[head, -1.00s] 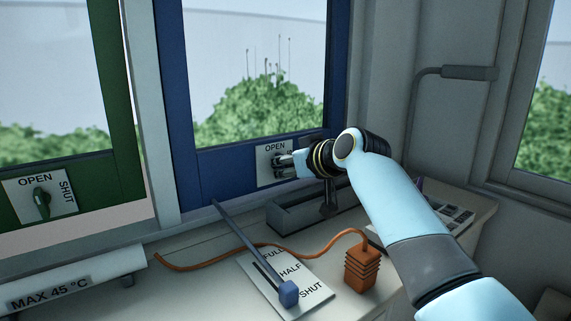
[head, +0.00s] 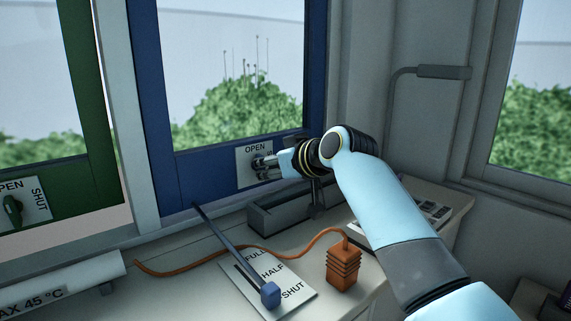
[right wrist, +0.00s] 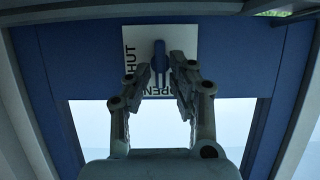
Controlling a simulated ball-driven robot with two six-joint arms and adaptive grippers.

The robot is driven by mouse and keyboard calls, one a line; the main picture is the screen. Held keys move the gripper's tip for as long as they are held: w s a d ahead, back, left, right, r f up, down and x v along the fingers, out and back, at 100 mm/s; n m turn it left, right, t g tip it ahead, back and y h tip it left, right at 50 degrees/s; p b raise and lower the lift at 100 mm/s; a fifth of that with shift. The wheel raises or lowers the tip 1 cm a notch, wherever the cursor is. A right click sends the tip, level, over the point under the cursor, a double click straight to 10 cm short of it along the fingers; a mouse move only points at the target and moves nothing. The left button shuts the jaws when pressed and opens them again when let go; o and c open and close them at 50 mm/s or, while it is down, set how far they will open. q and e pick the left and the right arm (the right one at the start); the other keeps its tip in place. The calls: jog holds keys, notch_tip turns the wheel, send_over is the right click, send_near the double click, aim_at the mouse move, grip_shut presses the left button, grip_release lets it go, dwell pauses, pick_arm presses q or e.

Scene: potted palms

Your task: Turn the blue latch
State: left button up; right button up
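The blue latch (right wrist: 160,55) is a small handle on a white plate marked OPEN and SHUT, on the lower rail of the blue-framed window. The plate (head: 243,170) also shows in the head view, where the fingers mostly hide the latch. In the right wrist view, the handle lies along the picture's vertical, in line with the word OPEN. My right gripper (right wrist: 161,75) has its two fingers apart, one on each side of the handle, with visible gaps. In the head view my right gripper (head: 262,168) reaches the plate from the right. My left gripper is not in view.
A green latch (head: 13,211) sits on the green-framed window at left. Below are a blue-knobbed lever (head: 270,294) on a FULL/HALF/SHUT plate, an orange block (head: 343,266) with a cable, and a grey trough (head: 275,215) under my right gripper. A white roll lies at lower left.

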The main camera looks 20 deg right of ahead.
jog(key=v, duration=1)
jog(key=shift+s, duration=0.2)
jog(key=shift+d, duration=0.1)
